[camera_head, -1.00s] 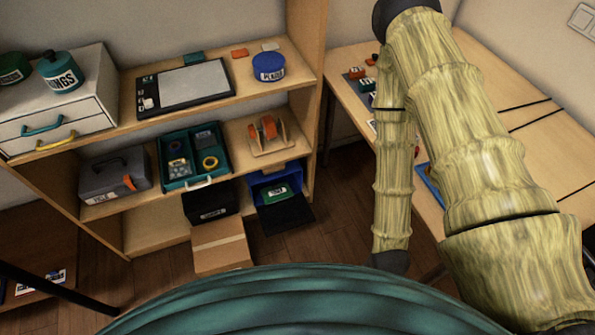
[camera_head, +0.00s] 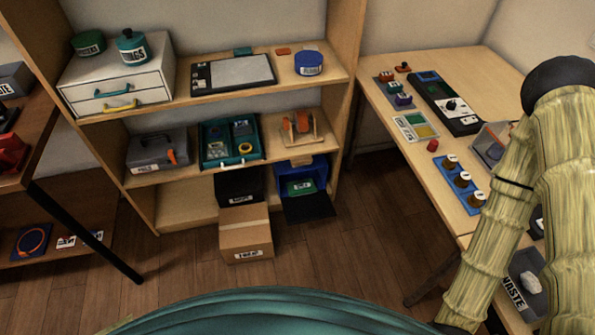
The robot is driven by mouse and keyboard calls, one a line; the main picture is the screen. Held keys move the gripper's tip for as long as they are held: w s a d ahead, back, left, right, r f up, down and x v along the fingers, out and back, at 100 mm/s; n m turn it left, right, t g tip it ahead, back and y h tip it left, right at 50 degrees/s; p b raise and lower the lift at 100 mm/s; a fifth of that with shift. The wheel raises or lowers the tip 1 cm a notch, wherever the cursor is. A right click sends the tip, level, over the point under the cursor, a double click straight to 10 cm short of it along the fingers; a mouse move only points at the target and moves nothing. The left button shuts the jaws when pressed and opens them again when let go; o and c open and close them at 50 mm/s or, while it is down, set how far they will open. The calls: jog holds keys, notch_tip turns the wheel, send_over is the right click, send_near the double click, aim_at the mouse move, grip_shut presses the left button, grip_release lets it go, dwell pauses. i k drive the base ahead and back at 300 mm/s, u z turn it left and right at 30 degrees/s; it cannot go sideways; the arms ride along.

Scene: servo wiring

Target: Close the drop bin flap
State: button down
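The drop bin (camera_head: 318,170) is a blue box on the bottom level of the wooden shelf unit, at its right end. Its black flap (camera_head: 309,208) is open, folded out and down in front of the bin. A green labelled item (camera_head: 300,187) shows inside the opening. My arm fills the right side of the picture, well to the right of the bin. Its lower segment runs down to the bottom edge, and my gripper itself is not visible.
A dark box (camera_head: 240,186) stands left of the bin, with a cardboard box (camera_head: 246,238) on the floor before it. A workbench (camera_head: 440,200) stands to the right, with a waste container (camera_head: 518,293) beside my arm. Wooden floor (camera_head: 350,255) is clear before the bin.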

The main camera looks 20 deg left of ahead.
aim_at(318, 206)
jog(key=u, duration=0.55)
jog(key=k, duration=1.7)
jog(key=u, duration=0.7)
jog(key=i, duration=0.5)
jog(key=u, duration=0.5)
jog(key=i, duration=1.3)
jog(key=z, duration=0.75)
